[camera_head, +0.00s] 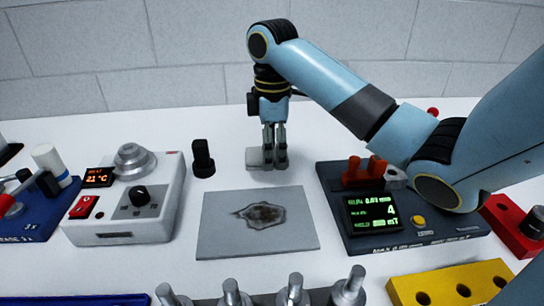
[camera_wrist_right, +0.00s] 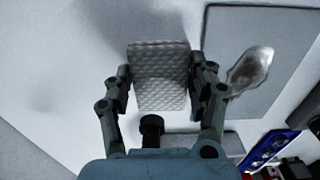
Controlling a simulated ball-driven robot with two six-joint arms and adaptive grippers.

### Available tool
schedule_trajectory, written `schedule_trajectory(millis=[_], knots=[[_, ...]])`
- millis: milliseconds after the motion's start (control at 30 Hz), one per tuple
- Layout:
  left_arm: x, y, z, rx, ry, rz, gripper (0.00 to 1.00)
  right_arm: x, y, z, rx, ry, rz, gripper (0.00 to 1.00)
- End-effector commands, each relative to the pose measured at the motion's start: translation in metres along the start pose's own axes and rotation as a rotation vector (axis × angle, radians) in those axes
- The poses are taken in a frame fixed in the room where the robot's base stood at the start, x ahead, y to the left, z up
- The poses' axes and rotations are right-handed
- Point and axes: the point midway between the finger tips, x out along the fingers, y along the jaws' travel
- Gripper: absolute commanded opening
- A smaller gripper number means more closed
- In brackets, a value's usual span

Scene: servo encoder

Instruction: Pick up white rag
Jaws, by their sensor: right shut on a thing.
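The white rag (camera_head: 254,157) is a small pale block-like pad at the back middle of the table, behind the grey plate. In the right wrist view the rag (camera_wrist_right: 158,78) shows a quilted, bumpy surface. My right gripper (camera_head: 274,163) points down with its fingers shut on the rag. In the right wrist view my right gripper (camera_wrist_right: 165,75) has one finger on each side of the rag. The rag is at or very near the table surface; I cannot tell if it touches. My left gripper is not in view.
A grey plate (camera_head: 222,235) with a brown stain (camera_head: 262,214) lies in front. A black knob-like piece (camera_head: 203,158) stands left of the rag. A white hot-plate device (camera_head: 125,200) is at left, a dark display device (camera_head: 400,235) at right. Metal pieces (camera_head: 293,290) line the front.

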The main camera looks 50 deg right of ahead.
Motion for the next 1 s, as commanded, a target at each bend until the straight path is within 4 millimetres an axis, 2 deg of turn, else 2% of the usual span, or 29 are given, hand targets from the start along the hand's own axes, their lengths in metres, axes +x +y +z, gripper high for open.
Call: schedule_trajectory(millis=[33, 300, 500, 700, 1000], knots=[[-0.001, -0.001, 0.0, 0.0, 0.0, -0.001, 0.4, -0.011, 0.001, 0.0, -0.001, 0.002, 0.005, 0.35], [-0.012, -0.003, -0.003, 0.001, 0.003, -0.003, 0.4, -0.047, -0.034, 0.058, -0.004, -0.01, 0.006, 0.35], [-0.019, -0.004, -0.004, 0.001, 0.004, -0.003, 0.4, -0.067, -0.053, 0.085, -0.003, -0.009, 0.002, 0.35], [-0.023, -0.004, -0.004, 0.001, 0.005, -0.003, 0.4, -0.075, -0.061, 0.096, -0.001, -0.003, 0.003, 0.35], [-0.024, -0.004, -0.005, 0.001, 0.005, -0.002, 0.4, -0.076, -0.064, 0.098, 0.0, 0.001, -0.001, 0.35]])
